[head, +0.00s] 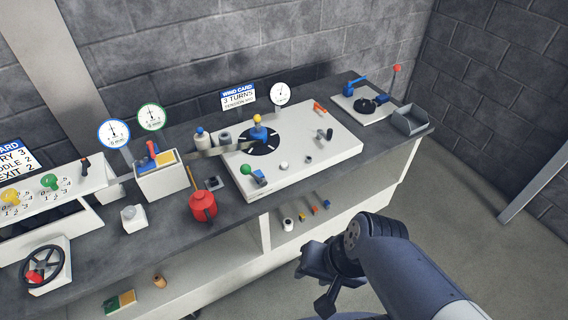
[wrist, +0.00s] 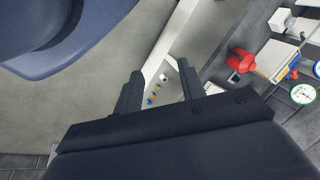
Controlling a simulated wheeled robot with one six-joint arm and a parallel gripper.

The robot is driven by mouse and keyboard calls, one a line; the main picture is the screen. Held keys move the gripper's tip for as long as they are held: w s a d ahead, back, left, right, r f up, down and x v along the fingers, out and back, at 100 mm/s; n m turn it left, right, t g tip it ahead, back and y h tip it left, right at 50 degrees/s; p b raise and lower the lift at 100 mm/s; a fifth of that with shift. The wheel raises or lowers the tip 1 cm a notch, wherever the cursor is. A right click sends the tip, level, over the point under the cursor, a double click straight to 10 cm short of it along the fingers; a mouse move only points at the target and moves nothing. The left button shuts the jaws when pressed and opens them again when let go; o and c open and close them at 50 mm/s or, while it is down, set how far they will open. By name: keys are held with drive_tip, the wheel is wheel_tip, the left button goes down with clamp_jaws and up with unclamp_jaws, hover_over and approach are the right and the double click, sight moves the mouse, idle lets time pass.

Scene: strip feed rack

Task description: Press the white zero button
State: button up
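A small round white button (head: 284,165) sits on the front part of the white panel (head: 325,150) on the bench. A white block (head: 133,218) with a round top stands further left; I cannot read a zero marking on either. My gripper (head: 310,284) is in front of the bench, low at the right, apart from both. In the wrist view my gripper (wrist: 160,70) has its two fingers spread with nothing held between them. The button on the panel cannot be made out in the wrist view.
The panel carries a black disc (head: 260,141), a green-knobbed lever (head: 246,169) and other small controls. A red canister (head: 203,206) stands left of it. Small coloured parts lie on the shelf (head: 314,211) below.

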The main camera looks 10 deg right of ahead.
clamp_jaws()
idle(1.4)
